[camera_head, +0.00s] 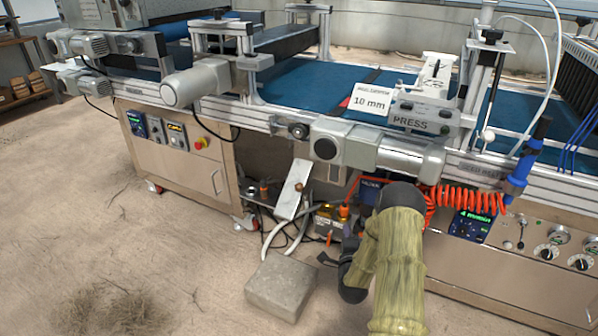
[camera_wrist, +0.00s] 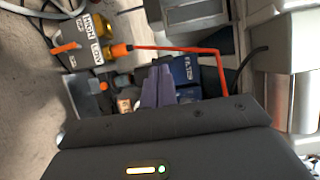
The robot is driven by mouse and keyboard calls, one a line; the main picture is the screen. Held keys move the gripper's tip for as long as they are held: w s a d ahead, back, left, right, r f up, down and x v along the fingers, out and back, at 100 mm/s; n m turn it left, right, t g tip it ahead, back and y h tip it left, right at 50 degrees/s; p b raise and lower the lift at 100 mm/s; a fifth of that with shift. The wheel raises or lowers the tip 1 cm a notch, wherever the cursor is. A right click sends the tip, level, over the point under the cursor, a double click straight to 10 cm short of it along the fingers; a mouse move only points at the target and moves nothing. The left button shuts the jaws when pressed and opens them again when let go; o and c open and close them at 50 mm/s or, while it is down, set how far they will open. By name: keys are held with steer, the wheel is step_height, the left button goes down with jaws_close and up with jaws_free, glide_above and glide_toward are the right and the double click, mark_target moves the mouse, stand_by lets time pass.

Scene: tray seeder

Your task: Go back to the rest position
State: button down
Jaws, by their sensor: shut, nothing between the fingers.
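My gripper (camera_wrist: 158,88) shows at the bottom middle of the wrist view, its two grey-purple fingers together with nothing between them. Behind the fingertips is a dark blue box marked FILTER (camera_wrist: 187,72). In the head view my sleeved arm reaches in from the bottom right toward the low equipment under the machine. The fingers cannot be made out there.
The seeder (camera_head: 180,98) with its blue belt (camera_head: 310,85) spans the back. A concrete block (camera_head: 282,285) lies on the floor. An orange coiled hose (camera_head: 470,200) hangs near my arm. In the wrist view, an orange tube (camera_wrist: 185,49) passes beyond the fingers. Floor at left is open.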

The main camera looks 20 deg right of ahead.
steer(key=s+a+r+n+g+y, duration=0.2)
steer(key=a+r+n+g, duration=0.1)
steer(key=a+r+n, duration=0.25)
steer(key=s+a+r+n+g+y, duration=0.2)
steer(key=a+r+n+g+y, duration=0.15)
steer(key=a+n, duration=0.3)
steer(key=s+a+r+n+g, duration=0.3)
steer(key=s, duration=0.5)
steer(key=s+a+r+n+g, duration=0.2)
steer(key=s+n, duration=0.2)
steer(key=s, duration=0.3)
steer(key=s+a+r+n+g, duration=0.3)
steer(key=s, duration=0.5)
steer(key=w+p+v, duration=0.2)
steer(key=p+v, duration=1)
steer(key=p, duration=0.1)
steer(key=w+r+p+v, duration=0.1)
steer(key=w+p+v, duration=0.2)
steer(key=p+v, duration=0.9)
steer(key=w+d+p+v, duration=0.1)
steer(key=w+p+v, duration=0.2)
steer(key=p+v, duration=0.9)
steer(key=shift+w+r+p, duration=0.2)
steer(key=shift+r+p, duration=0.6)
steer(key=shift+p, duration=0.1)
steer(key=shift+w, duration=0.1)
